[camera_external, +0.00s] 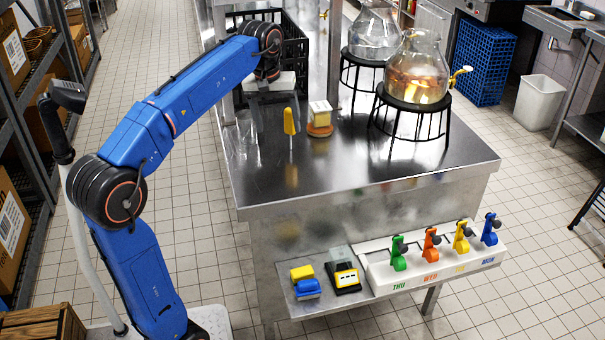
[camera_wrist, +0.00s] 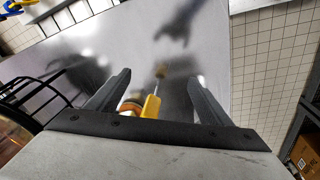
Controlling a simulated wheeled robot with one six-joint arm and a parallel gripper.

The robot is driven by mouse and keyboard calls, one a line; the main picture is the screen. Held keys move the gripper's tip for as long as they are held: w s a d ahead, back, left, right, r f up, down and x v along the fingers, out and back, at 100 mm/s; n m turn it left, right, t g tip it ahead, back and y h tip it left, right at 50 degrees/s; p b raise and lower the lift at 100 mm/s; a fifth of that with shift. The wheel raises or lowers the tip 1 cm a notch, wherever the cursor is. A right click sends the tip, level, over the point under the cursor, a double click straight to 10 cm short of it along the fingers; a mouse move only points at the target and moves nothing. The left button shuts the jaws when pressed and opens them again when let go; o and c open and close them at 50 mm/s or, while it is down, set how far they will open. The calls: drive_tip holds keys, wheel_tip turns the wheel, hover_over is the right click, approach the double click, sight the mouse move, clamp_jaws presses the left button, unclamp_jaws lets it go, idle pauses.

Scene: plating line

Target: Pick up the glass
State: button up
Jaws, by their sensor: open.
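My gripper (camera_external: 277,122) is above the left part of the steel counter (camera_external: 350,180), pointing down. In the wrist view its two dark fingers stand wide apart with nothing held between them (camera_wrist: 158,82). A yellow tool (camera_external: 291,121) with a thin pale stem shows near the fingers, and in the wrist view it appears between them (camera_wrist: 150,107).
An orange-based block (camera_external: 320,125) stands right of the yellow tool. Two glass dispensers (camera_external: 420,72) on black stands fill the counter's back right. A black crate (camera_external: 290,45) is behind my gripper. A lower shelf (camera_external: 330,303) holds small tools and coloured clips. The counter's front is clear.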

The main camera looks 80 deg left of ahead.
drive_tip(key=s+a+r+n+g, duration=0.1)
drive_tip(key=s+a+r+n, duration=0.2)
drive_tip(key=a, duration=0.5)
drive_tip(key=s+a+r+n+g, duration=0.1)
drive_tip(key=s+a+r+n, duration=0.15)
drive_tip(key=a, duration=0.55)
approach(246, 115)
wheel_tip(246, 115, down, 3)
drive_tip(key=d, duration=0.3)
drive_tip(key=shift+n+h, duration=0.25)
drive_tip(key=shift+h, duration=0.15)
drive_tip(key=shift+s+a+f, duration=0.1)
drive_tip(key=shift+a+f, duration=0.1)
drive_tip(key=shift+f, duration=1.2)
drive_tip(key=shift+s+a+f, duration=0.15)
drive_tip(key=shift+a+f, duration=0.05)
drive_tip(key=shift+f, duration=1.2)
drive_tip(key=c, duration=1.6)
drive_tip(key=shift+r, duration=0.15)
